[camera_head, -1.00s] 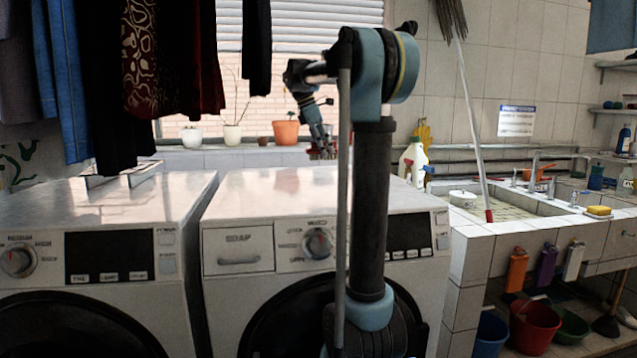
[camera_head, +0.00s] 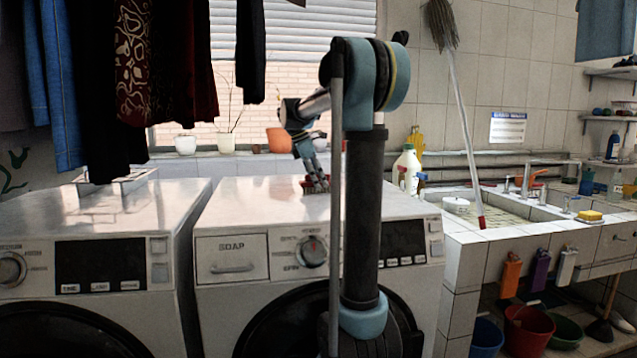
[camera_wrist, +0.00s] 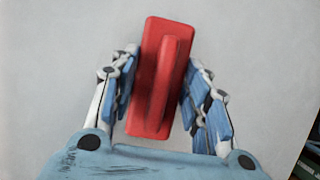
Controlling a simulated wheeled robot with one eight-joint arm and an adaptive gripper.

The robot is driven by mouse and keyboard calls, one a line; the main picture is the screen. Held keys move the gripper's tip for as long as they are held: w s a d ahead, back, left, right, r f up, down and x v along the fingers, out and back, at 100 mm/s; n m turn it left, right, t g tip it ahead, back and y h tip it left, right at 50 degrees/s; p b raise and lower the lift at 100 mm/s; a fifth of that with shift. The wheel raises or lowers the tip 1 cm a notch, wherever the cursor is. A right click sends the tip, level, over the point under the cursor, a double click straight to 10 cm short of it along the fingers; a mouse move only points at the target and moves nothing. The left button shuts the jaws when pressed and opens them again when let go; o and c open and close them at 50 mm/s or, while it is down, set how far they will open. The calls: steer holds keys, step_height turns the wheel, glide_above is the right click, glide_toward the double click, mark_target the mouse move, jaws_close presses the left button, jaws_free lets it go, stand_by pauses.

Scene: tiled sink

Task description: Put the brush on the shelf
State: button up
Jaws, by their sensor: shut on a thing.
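The brush is a red block with a raised ridge along its back; it fills the middle of the wrist view (camera_wrist: 150,95), between the fingers of my gripper (camera_wrist: 158,88). My gripper is shut on the brush from both sides. In the head view my gripper (camera_head: 318,184) points down just over the top of the right washing machine (camera_head: 290,195). The brush there shows as a small red strip (camera_head: 314,187) under the fingers. I cannot tell whether it touches the machine top. Two wall shelves (camera_head: 609,118) are at the far right, with small items on them.
A tiled sink counter (camera_head: 545,228) with a tap (camera_head: 538,172) stands right of the machines. A mop (camera_head: 462,120) leans up from the sink. Hanging clothes (camera_head: 130,80) fill the upper left. Potted plants line the windowsill.

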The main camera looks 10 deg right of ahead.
steer(key=o, duration=1.1)
steer(key=shift+o, duration=0.2)
